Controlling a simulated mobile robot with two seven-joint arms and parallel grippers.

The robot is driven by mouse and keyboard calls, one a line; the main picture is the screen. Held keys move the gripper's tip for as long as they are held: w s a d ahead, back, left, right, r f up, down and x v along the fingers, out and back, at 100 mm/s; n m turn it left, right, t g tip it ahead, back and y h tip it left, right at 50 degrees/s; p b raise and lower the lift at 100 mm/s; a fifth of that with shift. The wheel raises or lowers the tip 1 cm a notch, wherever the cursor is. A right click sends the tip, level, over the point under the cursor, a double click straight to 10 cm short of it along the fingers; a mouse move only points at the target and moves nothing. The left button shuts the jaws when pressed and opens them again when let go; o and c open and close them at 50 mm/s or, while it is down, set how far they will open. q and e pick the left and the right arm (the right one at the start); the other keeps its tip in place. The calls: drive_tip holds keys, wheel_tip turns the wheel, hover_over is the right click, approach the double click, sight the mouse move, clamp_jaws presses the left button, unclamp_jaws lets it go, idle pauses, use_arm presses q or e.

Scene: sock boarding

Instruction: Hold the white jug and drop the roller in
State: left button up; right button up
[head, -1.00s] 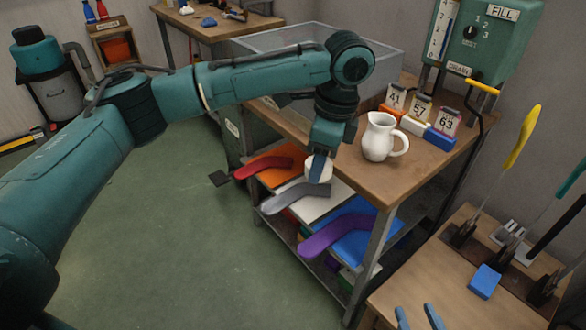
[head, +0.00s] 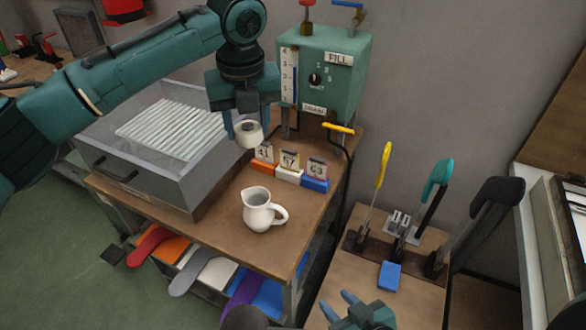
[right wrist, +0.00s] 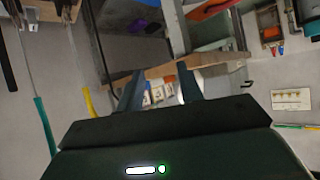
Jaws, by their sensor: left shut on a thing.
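The white jug (head: 260,212) stands upright on the wooden table, its handle to the right. Its mouth is open to view and I see no roller in it. My left gripper (head: 248,128) is shut on the roller (head: 249,135), a short whitish cylinder with a darker top. It holds it in the air behind the jug and slightly left in the head view, clear of the jug. My right gripper (head: 340,306) is low in the head view, in front of the table, fingers apart and empty. Its spread fingers also show in the right wrist view (right wrist: 160,90).
A grey tank with a ribbed panel (head: 170,135) stands left of the jug. Three numbered tags on coloured blocks (head: 290,172) stand behind it. A green FILL/DRAIN box (head: 325,75) is at the back. A side bench (head: 350,285) carries upright tools and a blue block (head: 389,276).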

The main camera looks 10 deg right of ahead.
drive_tip(key=w+a+r+n+t+y, duration=0.2)
drive_tip(key=w+r+n+y, duration=0.2)
drive_tip(key=w+y, duration=0.4)
drive_tip(key=n+g+y, duration=0.3)
drive_tip(key=n, duration=0.1)
approach(265, 213)
drive_tip(key=w+a, duration=0.2)
drive_tip(key=w, duration=0.1)
drive_tip(key=shift+w+a+f, duration=0.2)
drive_tip(key=shift+w+f, duration=0.1)
drive_tip(key=shift+f, duration=0.1)
drive_tip(key=shift+c, duration=0.4)
clamp_jaws()
